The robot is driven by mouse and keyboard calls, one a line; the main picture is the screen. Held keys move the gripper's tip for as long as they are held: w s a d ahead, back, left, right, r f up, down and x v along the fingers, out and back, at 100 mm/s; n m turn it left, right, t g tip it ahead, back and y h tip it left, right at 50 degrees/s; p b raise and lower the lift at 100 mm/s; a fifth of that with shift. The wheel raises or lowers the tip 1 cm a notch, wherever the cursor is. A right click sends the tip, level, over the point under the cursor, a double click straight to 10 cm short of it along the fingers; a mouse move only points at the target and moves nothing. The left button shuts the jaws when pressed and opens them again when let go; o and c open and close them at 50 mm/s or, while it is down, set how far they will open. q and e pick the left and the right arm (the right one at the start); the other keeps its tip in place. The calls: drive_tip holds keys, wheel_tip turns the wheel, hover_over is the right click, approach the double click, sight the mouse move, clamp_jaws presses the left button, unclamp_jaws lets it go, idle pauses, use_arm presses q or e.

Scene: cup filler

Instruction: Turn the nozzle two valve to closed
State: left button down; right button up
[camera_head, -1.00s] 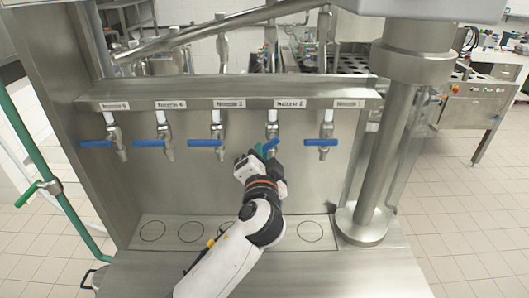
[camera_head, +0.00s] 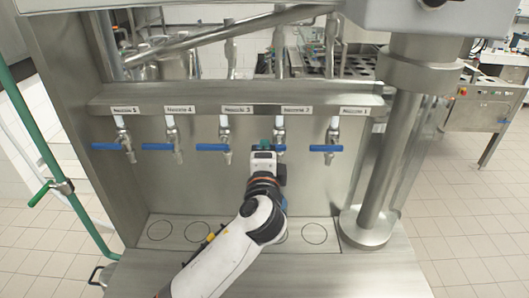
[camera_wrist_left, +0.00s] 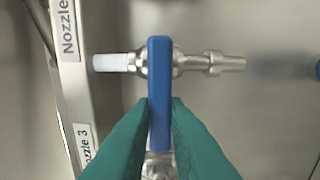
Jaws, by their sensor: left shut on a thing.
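The nozzle two valve (camera_head: 280,125) hangs under its label (camera_head: 295,109) on the steel panel, with my left gripper (camera_head: 264,147) in front of it. Its handle is mostly hidden there. In the left wrist view, the blue handle (camera_wrist_left: 159,75) lies across the metal nozzle pipe (camera_wrist_left: 205,62). The green fingers of my left gripper (camera_wrist_left: 159,108) are shut on the lower part of this handle, one on each side. My right gripper is not in view.
Nozzle 3's blue handle (camera_head: 213,147) is close on the left, and nozzle 1's blue handle (camera_head: 326,148) is on the right. Both lie horizontally. A thick steel column (camera_head: 388,150) stands at the right. A steel ledge with ring marks (camera_head: 314,234) lies below.

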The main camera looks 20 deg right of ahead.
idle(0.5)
use_arm(q)
drive_tip(key=c, duration=1.4)
unclamp_jaws()
drive_tip(key=shift+c, duration=0.2)
drive_tip(key=b+v, duration=0.4)
drive_tip(key=v, duration=0.8)
drive_tip(key=shift+a, duration=0.1)
